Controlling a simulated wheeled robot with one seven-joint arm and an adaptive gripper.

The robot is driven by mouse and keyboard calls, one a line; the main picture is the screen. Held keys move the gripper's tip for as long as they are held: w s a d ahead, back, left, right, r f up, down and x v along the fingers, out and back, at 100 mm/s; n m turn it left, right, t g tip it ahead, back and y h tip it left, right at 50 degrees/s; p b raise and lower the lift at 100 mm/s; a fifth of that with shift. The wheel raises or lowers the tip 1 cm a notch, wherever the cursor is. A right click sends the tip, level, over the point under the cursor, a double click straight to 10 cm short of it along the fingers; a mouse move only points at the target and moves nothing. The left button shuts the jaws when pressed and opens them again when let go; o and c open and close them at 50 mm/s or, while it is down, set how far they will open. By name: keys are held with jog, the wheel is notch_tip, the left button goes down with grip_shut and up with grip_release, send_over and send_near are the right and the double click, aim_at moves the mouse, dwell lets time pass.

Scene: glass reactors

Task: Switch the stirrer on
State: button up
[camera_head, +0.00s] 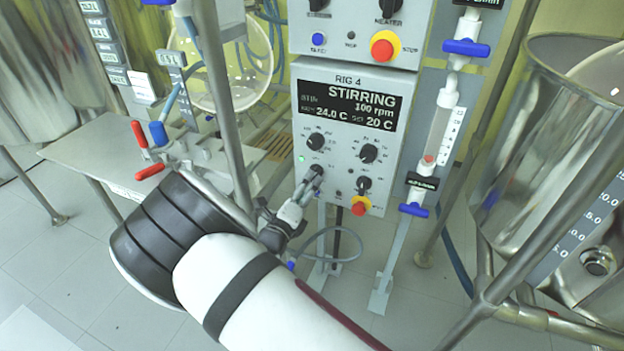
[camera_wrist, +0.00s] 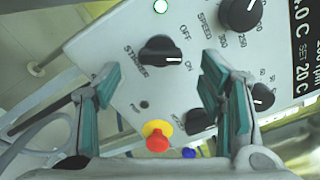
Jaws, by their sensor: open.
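The stirrer knob (camera_wrist: 161,50) is black, on the grey panel of the RIG 4 control box (camera_head: 308,100). In the wrist view its white pointer mark is toward ON. My gripper (camera_wrist: 160,66) is open, its teal-padded fingers on either side of the knob and apart from it in the picture. In the head view my gripper (camera_head: 303,192) is at the lower left of the panel and partly hides that knob. The display (camera_head: 348,106) reads STIRRING, 100 rpm, 24.0 C, set 20 C. A green lamp (camera_head: 301,158) is lit, also in the wrist view (camera_wrist: 160,6).
The speed knob (camera_wrist: 241,13) is close by. A red and yellow stop button (camera_wrist: 157,138) sits low on the panel. A second control box (camera_head: 352,30) is above. A metal post (camera_head: 222,100) and a steel vessel (camera_head: 550,140) stand left and right.

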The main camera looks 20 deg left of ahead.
jog(key=shift+w+d, duration=0.15)
jog(key=shift+w, duration=1.05)
jog(key=shift+w+d, duration=0.1)
jog(key=shift+w, duration=1.05)
jog(key=c, duration=1.2)
